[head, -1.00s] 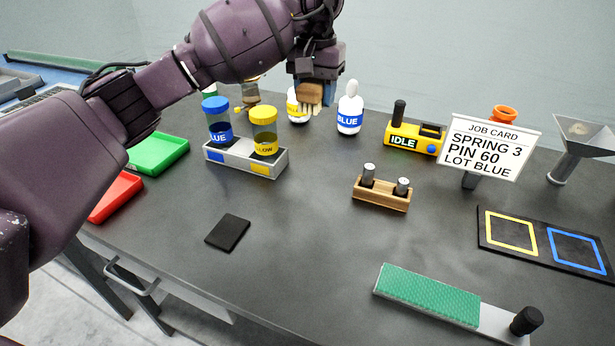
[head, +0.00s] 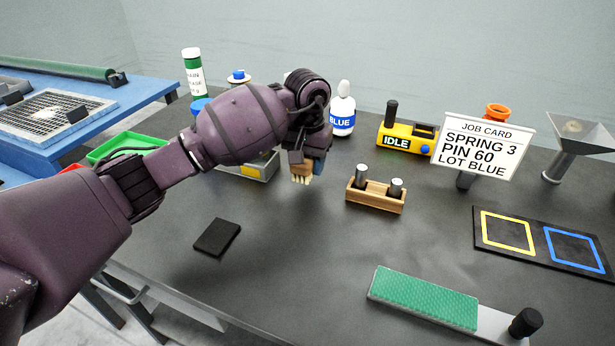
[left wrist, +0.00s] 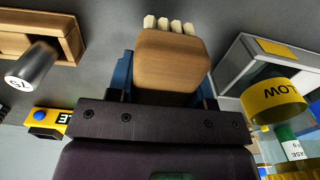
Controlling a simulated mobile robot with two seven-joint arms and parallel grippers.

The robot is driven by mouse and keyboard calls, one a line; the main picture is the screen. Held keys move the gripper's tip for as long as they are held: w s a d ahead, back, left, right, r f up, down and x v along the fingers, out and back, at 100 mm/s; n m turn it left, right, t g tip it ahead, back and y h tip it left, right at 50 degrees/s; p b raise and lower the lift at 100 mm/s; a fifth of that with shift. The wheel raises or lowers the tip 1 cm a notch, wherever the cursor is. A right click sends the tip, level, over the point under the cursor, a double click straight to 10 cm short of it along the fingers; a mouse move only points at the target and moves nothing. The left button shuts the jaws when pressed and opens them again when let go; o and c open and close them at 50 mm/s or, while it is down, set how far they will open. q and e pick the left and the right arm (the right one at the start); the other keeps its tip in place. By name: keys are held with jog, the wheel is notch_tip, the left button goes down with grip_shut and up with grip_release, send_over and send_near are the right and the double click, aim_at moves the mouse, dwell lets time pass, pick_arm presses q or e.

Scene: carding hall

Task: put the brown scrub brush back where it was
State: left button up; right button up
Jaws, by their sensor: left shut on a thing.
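The brown scrub brush (left wrist: 172,62) is a wooden block with pale bristle tufts. My left gripper (head: 308,160) is shut on it and holds it over the table between the grey two-jar holder and the small wooden block holder. In the head view the brush (head: 302,177) shows only in part below the gripper, bristles downward. In the left wrist view the gripper's blue fingers (left wrist: 125,75) sit on both sides of the block. A black square pad (head: 217,237) lies bare on the table at the front left. My right gripper is in neither view.
The grey jar holder (head: 262,167) is partly hidden behind my arm. A blue-labelled bottle (head: 342,108) stands behind. The table between the pad and the green card board (head: 424,298) is clear.

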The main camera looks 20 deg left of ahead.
pick_arm(q)
notch_tip(320, 180, down, 4)
jog(key=shift+f, duration=0.15)
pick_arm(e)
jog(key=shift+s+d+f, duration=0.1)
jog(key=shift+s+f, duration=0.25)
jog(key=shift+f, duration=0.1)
pick_arm(q)
jog(key=shift+f+b, duration=0.1)
jog(key=shift+b, duration=0.25)
jog(key=o, duration=0.9)
